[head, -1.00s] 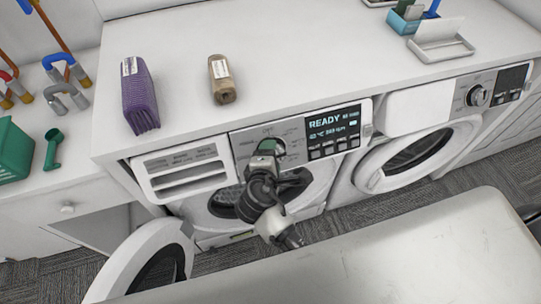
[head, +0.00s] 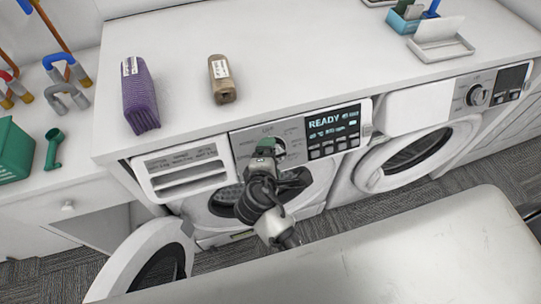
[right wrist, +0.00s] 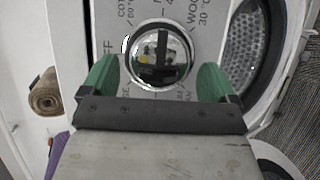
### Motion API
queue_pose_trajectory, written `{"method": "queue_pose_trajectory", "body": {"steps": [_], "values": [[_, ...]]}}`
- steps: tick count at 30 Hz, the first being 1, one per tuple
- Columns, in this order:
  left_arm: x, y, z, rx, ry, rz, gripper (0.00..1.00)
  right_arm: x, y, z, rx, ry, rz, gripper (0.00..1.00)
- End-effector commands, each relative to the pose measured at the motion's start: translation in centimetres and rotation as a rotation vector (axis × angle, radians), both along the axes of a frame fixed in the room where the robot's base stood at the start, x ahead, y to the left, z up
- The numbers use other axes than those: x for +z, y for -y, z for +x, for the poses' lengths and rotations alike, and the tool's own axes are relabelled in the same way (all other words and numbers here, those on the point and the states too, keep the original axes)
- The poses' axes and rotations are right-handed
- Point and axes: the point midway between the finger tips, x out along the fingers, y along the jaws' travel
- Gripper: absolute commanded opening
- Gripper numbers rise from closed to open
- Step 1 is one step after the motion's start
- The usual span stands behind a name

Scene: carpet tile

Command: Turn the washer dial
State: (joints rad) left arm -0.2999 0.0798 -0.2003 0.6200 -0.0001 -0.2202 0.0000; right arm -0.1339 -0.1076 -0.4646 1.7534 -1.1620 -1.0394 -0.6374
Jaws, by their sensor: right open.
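The washer dial (head: 279,146) is a round silver knob on the front panel of the left washer (head: 240,152). In the right wrist view the dial (right wrist: 160,54) shows as a shiny disc with a dark bar across its face, ringed by printed labels. My right gripper (head: 267,147) is in front of the panel at the dial, and partly covers it in the head view. In the right wrist view my right gripper (right wrist: 158,78) is open, with one green fingertip on each side of the dial. I cannot tell whether the fingertips touch it. My left gripper is not in view.
The lit display (head: 333,128) reads READY, right of the dial. The washer's round door (head: 120,262) hangs open at lower left. A second washer (head: 425,135) stands to the right.

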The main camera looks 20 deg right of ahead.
Motion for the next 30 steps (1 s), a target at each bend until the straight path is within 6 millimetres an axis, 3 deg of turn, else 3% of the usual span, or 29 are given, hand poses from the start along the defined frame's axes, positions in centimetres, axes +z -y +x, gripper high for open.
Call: {"method": "queue_pose_trajectory", "body": {"steps": [6, 15, 30], "values": [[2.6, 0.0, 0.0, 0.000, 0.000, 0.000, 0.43, 2.1, -1.7, -3.3, 0.002, -0.004, 0.003, 0.89], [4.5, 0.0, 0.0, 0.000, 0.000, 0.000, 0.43, 4.0, -3.9, -7.4, 0.000, -0.002, 0.004, 0.89], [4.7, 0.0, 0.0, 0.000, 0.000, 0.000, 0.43, 4.1, -4.3, -8.2, 0.000, 0.000, 0.002, 0.89]]}}
